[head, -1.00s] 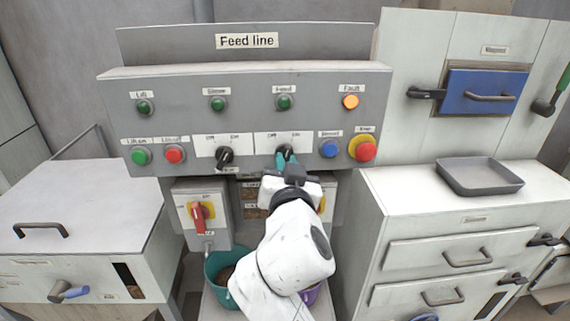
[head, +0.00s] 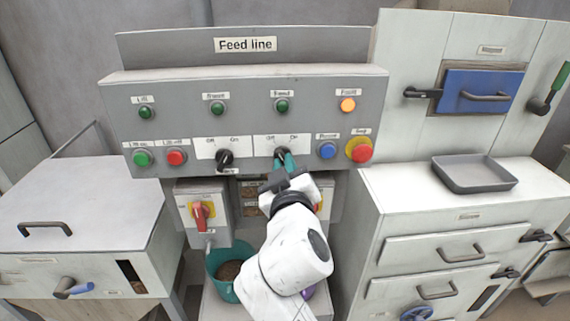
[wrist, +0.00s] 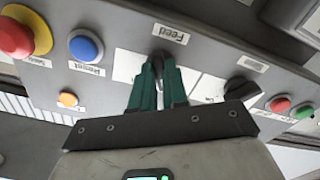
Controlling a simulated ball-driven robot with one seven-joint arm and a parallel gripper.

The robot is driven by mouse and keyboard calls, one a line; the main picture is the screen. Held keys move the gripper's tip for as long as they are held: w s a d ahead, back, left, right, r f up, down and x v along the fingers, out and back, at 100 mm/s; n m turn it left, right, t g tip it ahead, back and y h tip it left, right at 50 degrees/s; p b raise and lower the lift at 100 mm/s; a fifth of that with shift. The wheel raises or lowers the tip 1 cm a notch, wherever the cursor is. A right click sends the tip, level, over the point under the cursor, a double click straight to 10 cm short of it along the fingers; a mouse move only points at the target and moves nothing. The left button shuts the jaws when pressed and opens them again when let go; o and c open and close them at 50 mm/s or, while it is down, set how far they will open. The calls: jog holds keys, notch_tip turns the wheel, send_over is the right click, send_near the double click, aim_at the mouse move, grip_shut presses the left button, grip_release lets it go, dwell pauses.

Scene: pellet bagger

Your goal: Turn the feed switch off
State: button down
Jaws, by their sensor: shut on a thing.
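The feed switch (head: 280,154) is a black rotary knob on the white plate marked Off at left and On at right, below the Feed lamp. My gripper (head: 285,160) reaches up to it from below, rolled a little. In the wrist view, my gripper's green fingers (wrist: 158,84) are shut on the feed switch (wrist: 158,57), one on each side. The fingers cover much of the knob, so I cannot tell exactly where it points.
Another black knob (head: 224,158) sits left of the feed switch. A blue button (head: 327,151) and a red stop button on yellow (head: 360,150) are close on the right. The orange Fault lamp (head: 348,105) looks lit. A red-handled switch (head: 202,213) and green bucket (head: 216,263) are below.

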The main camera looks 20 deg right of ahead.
dwell(0.4)
jog(key=c, duration=1.1)
grip_release()
jog(key=shift+c, duration=0.2)
jog(key=shift+s, duration=0.1)
jog(key=b+v, duration=0.2)
jog(key=v, duration=0.8)
jog(key=shift+s+a, duration=0.15)
jog(key=shift+s, duration=0.15)
